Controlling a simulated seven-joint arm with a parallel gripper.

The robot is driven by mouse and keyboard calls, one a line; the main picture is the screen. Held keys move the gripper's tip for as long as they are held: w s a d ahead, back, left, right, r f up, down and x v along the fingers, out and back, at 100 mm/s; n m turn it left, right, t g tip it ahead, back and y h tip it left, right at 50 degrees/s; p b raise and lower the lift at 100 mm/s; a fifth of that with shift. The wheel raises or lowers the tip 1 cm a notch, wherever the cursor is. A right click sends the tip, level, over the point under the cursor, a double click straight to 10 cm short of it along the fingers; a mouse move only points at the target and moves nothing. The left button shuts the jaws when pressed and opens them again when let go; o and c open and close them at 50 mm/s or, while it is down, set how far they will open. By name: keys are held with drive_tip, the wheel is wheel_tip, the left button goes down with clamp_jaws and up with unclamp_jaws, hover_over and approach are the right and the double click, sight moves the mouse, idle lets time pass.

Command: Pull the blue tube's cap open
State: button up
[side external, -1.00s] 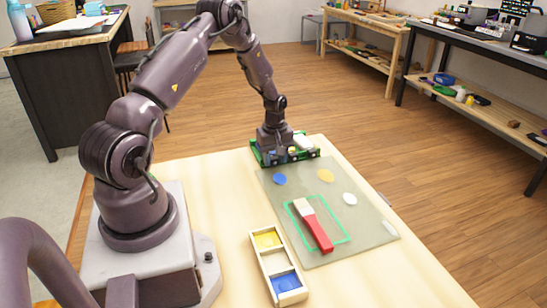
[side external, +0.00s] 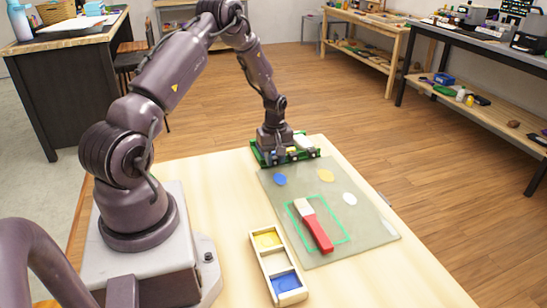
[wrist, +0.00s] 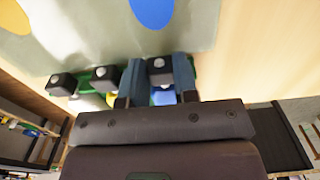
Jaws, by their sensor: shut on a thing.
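My gripper (wrist: 158,82) has its two blue-grey fingers on either side of a black cap (wrist: 161,69) with a pale round spot, and is shut on it. Blue of the blue tube (wrist: 163,97) shows just behind this cap, between the fingers. I cannot tell whether the cap is apart from the tube. In the side view my gripper (side external: 275,154) is low over the green rack (side external: 258,159) at the table's far end, and hides most of the blue tube there.
Two more black caps (wrist: 105,79) (wrist: 62,84) stand left of my fingers, by a yellow tube (wrist: 112,100). A red-handled brush (side external: 319,234) lies on the grey mat (side external: 370,241), inside a green outline. A wooden tray (side external: 274,271) with yellow and blue compartments stands in front.

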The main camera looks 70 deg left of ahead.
drive_tip(key=shift+d, duration=0.75)
idle(0.3)
drive_tip(key=o, duration=0.5)
drive_tip(key=shift+r, duration=0.1)
wheel_tip(320, 180, up, 7)
drive_tip(key=shift+f, duration=0.1)
idle(0.5)
